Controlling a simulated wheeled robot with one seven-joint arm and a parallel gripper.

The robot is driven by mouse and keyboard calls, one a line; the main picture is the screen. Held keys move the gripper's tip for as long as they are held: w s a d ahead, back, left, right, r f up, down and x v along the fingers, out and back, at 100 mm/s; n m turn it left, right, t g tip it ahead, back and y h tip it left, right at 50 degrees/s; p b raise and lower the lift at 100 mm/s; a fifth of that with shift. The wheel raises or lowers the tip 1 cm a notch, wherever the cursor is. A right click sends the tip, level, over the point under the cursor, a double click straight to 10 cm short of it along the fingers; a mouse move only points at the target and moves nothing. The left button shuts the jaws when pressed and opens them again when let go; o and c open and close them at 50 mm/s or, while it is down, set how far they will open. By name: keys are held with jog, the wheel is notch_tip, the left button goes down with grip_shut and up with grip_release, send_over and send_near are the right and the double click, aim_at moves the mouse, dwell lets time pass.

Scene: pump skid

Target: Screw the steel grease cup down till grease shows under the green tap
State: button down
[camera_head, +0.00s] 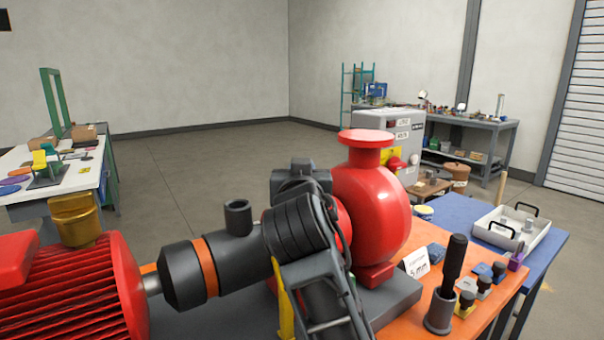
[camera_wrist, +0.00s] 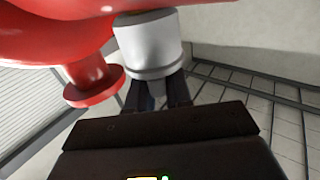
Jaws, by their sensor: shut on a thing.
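The steel grease cup (camera_wrist: 150,42) is a pale grey, smooth cylinder with a rounded rim, close in front of my gripper in the wrist view. My gripper (camera_wrist: 158,91) is shut on the cup, with its two dark fingers at the rim end. The cup lies against or very near the red pump body (camera_wrist: 60,20); I cannot tell how far it is screwed in. The red pump (camera_head: 371,205) stands in the middle of the head view. There my arm and the pump hide the gripper and cup. No green tap or grease is visible in either view.
A red flanged part (camera_wrist: 95,85) is left of the cup. An orange bench (camera_head: 500,292) holds a dark holder (camera_head: 440,312) and small blocks. A blue table (camera_head: 450,212) carries a white tray (camera_head: 510,240). A white table (camera_head: 30,190) stands left; open floor (camera_head: 220,165) lies behind.

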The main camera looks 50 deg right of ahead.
jog(key=c, duration=1.1)
grip_release()
jog(key=shift+b+v, duration=0.85)
jog(key=shift+v, duration=3.05)
